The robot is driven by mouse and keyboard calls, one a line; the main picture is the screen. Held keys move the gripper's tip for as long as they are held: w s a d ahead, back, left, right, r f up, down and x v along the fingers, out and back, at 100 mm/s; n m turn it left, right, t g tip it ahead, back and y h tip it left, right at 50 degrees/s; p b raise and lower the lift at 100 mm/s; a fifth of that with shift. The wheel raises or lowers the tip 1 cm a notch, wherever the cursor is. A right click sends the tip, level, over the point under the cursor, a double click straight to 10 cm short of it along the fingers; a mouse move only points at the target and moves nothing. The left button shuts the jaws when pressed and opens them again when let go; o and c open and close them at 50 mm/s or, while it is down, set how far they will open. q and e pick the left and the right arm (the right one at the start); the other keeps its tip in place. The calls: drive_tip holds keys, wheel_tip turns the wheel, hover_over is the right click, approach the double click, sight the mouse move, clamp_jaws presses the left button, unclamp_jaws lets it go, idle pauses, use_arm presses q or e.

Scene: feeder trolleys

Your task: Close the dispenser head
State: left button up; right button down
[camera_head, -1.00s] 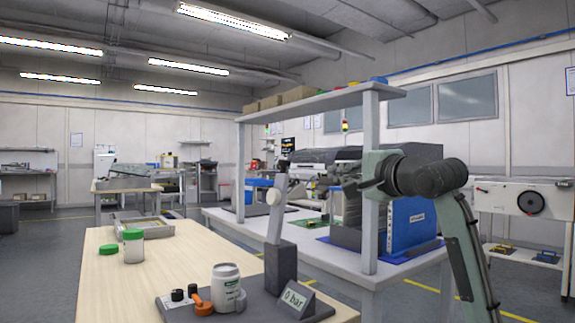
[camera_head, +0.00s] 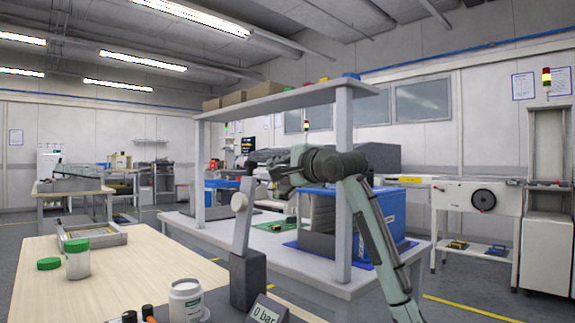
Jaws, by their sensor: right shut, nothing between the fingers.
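The dispenser stands on the wooden table, with a dark block (camera_head: 248,280) and a grey arm, the likely dispenser head (camera_head: 243,222), pointing steeply up from it. A round pale knob (camera_head: 239,200) sits on this arm. A display reading "0 bar" (camera_head: 264,312) is at its foot. My right gripper (camera_head: 270,176) is just right of the head's upper end in the picture, shut and empty. I cannot tell whether it touches the head. My left gripper is not in view.
A white jar (camera_head: 186,300) stands by the dispenser. A green-lidded jar (camera_head: 77,262), a loose green lid (camera_head: 49,264) and a metal frame tray (camera_head: 95,236) are farther left. A shelf post (camera_head: 343,190) rises behind my right arm. The table's middle is clear.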

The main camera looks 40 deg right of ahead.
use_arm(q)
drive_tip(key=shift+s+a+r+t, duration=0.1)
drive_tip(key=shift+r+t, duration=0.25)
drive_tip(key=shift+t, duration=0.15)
use_arm(e)
drive_tip(key=shift+s+a+r, duration=0.1)
drive_tip(key=shift+s+a, duration=0.2)
drive_tip(key=shift+a, duration=0.65)
drive_tip(key=shift+s+a, duration=0.3)
drive_tip(key=shift+a, duration=0.6)
drive_tip(key=shift+a, duration=0.1)
